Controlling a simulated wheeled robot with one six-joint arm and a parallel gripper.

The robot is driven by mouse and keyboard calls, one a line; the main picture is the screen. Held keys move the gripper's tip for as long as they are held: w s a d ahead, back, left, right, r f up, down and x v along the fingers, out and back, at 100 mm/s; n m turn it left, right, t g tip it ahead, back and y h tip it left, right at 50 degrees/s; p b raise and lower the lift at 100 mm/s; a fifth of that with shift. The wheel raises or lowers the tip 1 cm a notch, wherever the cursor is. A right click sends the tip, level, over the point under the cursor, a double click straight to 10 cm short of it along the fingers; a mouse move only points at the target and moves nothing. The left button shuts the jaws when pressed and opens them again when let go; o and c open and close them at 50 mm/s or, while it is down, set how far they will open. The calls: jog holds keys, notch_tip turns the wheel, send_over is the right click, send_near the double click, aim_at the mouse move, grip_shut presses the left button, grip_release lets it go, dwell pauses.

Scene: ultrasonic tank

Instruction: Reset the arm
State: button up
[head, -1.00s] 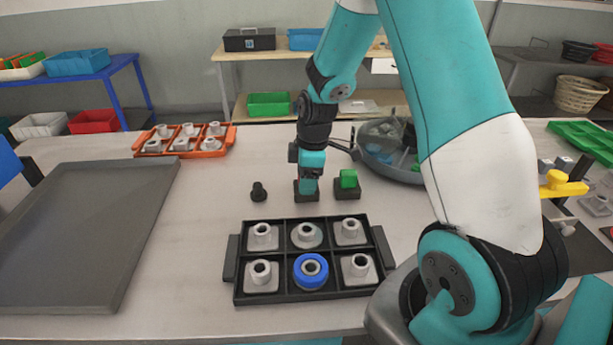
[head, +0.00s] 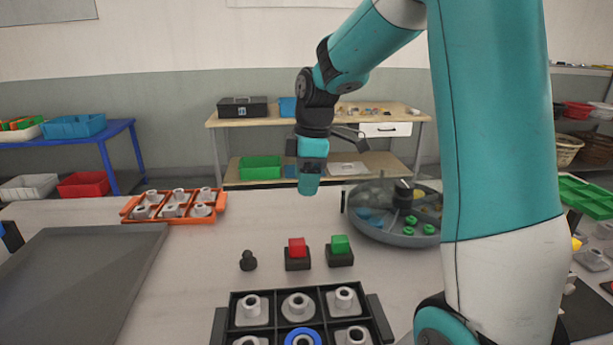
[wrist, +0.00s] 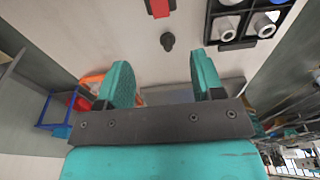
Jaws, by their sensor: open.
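My gripper (head: 309,188) hangs in the air above the table, behind the red and green blocks in the head view. In the wrist view its two teal fingers (wrist: 163,85) are spread apart with nothing between them. The arm's upper links rise at the right of the head view.
A black tray (head: 373,318) of grey parts is in front. A large grey tray (head: 85,280) lies left.

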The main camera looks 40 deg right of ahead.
jog(key=shift+r, duration=0.3)
dwell(0.4)
jog(key=s+a+r+m+y, duration=0.1)
jog(key=s+a, duration=0.3)
jog(key=a, duration=0.3)
jog(key=s+a+m, duration=0.1)
jog(key=s+a, duration=0.2)
jog(key=a, duration=0.4)
jog(key=s+a+m+y, duration=0.2)
jog(key=s+a, duration=0.8)
jog(key=s, duration=0.4)
jog(key=shift+f+g, duration=0.2)
jog(key=shift+g, duration=0.2)
